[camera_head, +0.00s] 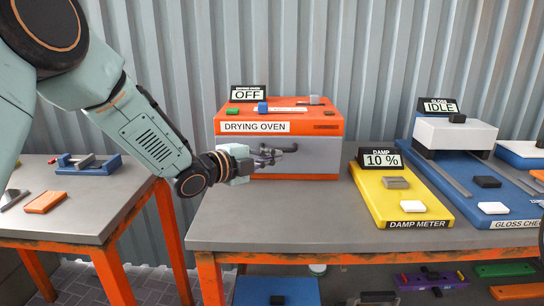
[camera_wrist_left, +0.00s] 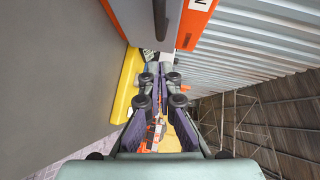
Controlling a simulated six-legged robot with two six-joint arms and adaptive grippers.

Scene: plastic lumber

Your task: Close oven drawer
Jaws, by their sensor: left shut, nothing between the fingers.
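The orange drying oven (camera_head: 331,125) stands on the table and has a light grey drawer front (camera_head: 318,158). My left gripper (camera_head: 283,151) is shut and empty in front of that drawer front, and hides part of it. The left wrist view shows my left gripper's fingers (camera_wrist_left: 160,78) together, with the grey drawer front (camera_wrist_left: 140,14) and its dark handle (camera_wrist_left: 161,16) beyond them at the top. I cannot tell whether the fingers touch the drawer or how far it stands out. My right gripper is out of view.
The oven's sign (camera_head: 248,93) reads OFF. A yellow damp meter (camera_head: 373,197) and a blue gloss checker (camera_head: 460,199) stand to the right. The grey tabletop (camera_head: 285,216) is clear in front of the oven. Another table (camera_head: 85,205) is at left.

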